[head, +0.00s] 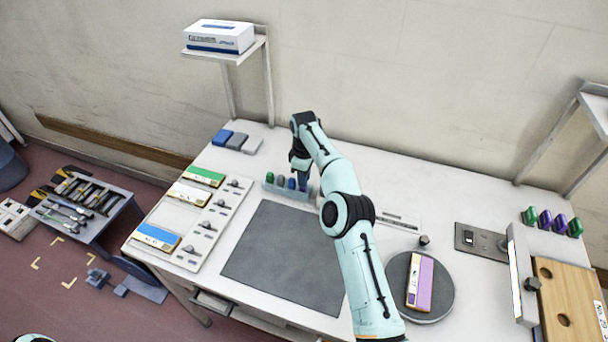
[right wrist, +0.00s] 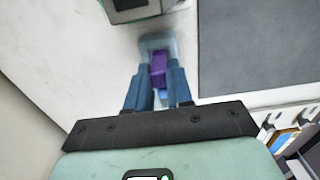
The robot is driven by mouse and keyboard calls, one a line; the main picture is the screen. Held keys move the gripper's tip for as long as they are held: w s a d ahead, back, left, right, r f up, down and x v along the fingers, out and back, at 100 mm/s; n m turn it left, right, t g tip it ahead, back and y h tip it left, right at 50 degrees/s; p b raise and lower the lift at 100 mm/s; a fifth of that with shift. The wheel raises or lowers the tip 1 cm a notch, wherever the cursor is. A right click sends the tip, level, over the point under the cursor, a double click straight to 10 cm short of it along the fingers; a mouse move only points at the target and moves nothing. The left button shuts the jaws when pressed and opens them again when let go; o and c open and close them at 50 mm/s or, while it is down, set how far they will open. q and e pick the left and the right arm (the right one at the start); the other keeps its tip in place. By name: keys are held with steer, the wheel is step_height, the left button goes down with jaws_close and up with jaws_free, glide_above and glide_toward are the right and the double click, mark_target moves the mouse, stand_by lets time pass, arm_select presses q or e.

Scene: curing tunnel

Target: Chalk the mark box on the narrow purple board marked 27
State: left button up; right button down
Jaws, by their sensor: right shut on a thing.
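The narrow purple board (head: 425,284) lies on a round dark grey turntable (head: 441,302) at the right of the bench, with a pale labelled strip along its left side. Its number is too small to read. My right gripper (head: 304,184) is at the right end of a pale blue chalk holder (head: 272,188), away from the board. In the right wrist view its blue fingers are shut on a purple chalk (right wrist: 158,70), which points into or just over the holder (right wrist: 157,44); I cannot tell which. Green, grey and blue chalks stand in the holder. My left gripper is out of view.
A dark grey mat (head: 283,258) covers the middle bench. Blue (head: 155,237), white (head: 188,193) and green (head: 204,177) boards lie at left beside a knobbed strip (head: 208,228). A small black knob (head: 424,240) stands behind the turntable. A wooden panel (head: 567,300) is at right.

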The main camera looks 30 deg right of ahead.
steer(key=shift+f, duration=0.25)
steer(key=c, duration=0.9)
jaws_free()
steer(key=shift+r, duration=0.15)
